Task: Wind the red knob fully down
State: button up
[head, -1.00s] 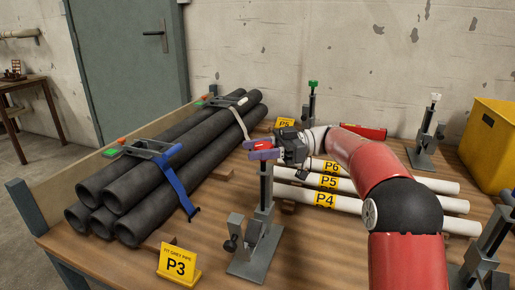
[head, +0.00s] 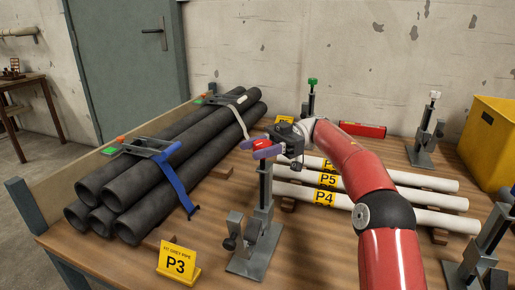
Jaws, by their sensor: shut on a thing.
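The red knob (head: 262,144) sits on top of the grey clamp stand (head: 262,215) at the front of the bench. My gripper (head: 264,150) comes in from the right at the top of this stand. Its purple-blue fingers are shut on the red knob, one finger showing on the near side. Only the knob's top shows between the fingers. The stand is upright, and its threaded part below the knob is partly hidden by the gripper.
Dark pipes (head: 170,165) lie strapped in a stack on the left. White pipes (head: 400,195) lie behind the stand, under my arm. Stands with a green knob (head: 312,82) and a white knob (head: 435,95) stand farther back. A P3 sign (head: 178,262) is front left; a yellow bin (head: 490,140) is right.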

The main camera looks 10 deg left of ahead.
jog(key=shift+a+f, duration=0.1)
jog(key=o, duration=0.9)
jog(key=shift+s, duration=0.1)
jog(key=shift+o, duration=0.5)
jog(key=shift+a+m+t+y, duration=0.2)
jog(key=shift+m+t+y, duration=0.2)
jog(key=shift+t, duration=0.1)
